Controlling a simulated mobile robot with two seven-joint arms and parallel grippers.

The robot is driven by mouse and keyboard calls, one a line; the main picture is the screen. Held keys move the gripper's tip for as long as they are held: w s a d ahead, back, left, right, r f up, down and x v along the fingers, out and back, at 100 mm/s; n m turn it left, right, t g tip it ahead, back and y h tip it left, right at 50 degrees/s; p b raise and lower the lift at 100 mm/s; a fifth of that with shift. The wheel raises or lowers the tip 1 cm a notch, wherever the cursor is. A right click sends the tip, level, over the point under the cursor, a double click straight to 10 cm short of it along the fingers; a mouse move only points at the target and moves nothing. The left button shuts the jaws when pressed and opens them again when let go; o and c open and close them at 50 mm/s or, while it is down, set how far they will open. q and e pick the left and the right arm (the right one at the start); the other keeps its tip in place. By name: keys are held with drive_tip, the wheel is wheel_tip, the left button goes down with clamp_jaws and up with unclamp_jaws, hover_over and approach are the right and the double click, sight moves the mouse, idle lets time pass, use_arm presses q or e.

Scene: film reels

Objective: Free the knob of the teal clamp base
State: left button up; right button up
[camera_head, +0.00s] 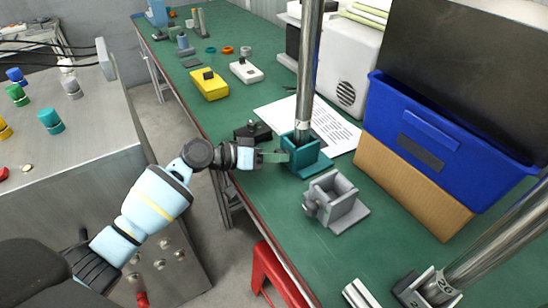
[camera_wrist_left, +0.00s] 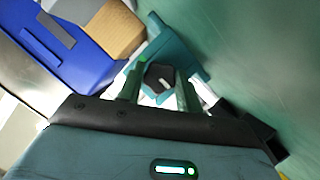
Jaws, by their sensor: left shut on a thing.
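The teal clamp base (camera_head: 311,166) stands on the green table, with a metal pole (camera_head: 309,75) upright in it. It also shows in the left wrist view (camera_wrist_left: 180,48). Its dark knob (camera_wrist_left: 158,78) sits between the two green fingers of my left gripper (camera_wrist_left: 161,88). My left gripper (camera_head: 273,157) reaches the base from the left and is shut on the knob. In the head view the fingers mostly hide the knob. My right gripper is not in view.
A grey clamp base (camera_head: 338,203) stands empty just in front. A black block (camera_head: 253,132) lies close behind my left gripper. A printed sheet (camera_head: 335,128) lies behind the teal base. A blue crate (camera_head: 440,130) on a cardboard box (camera_head: 400,185) stands at right.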

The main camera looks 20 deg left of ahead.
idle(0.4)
use_arm(q)
drive_tip(key=o, duration=1)
drive_tip(key=shift+r, duration=0.15)
drive_tip(key=shift+r, duration=0.35)
wheel_tip(320, 180, up, 3)
drive_tip(key=shift+f, duration=0.15)
drive_tip(key=s+d+p, duration=0.1)
drive_tip(key=s+d, duration=0.1)
drive_tip(key=s, duration=0.5)
drive_tip(key=s+d+r+p, duration=0.1)
drive_tip(key=s+d, duration=0.1)
drive_tip(key=s, duration=0.6)
drive_tip(key=shift+s+d+r, duration=0.15)
drive_tip(key=shift+s+d, duration=0.05)
drive_tip(key=shift+d, duration=0.1)
